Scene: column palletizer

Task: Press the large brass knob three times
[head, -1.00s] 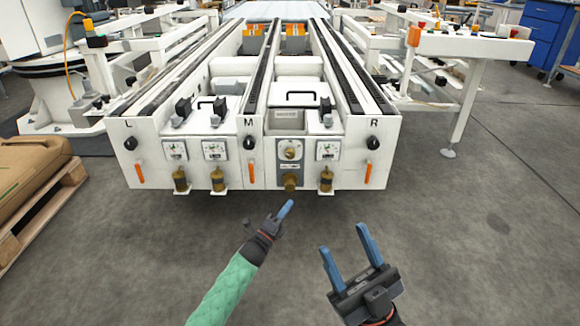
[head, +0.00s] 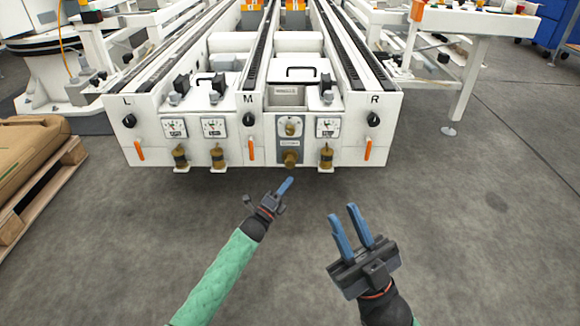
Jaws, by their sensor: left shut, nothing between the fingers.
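The large brass knob (head: 290,160) sticks out low on the machine's front face, below a grey panel with a round brass-coloured dial (head: 290,126). My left gripper (head: 288,183) is shut and empty, its blue fingers together. In the picture its tips are just below the knob, with a small gap showing; the distance in depth is hard to tell. My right gripper (head: 344,212) is open and empty over the floor, lower right of the knob, with its blue fingers pointing up toward the machine.
Smaller brass fittings stand beside the knob, at left (head: 217,158) and right (head: 326,158). Orange handles (head: 251,150) and black switches (head: 248,114) line the front. A pallet with sacks (head: 30,165) is at far left. The floor in front is clear.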

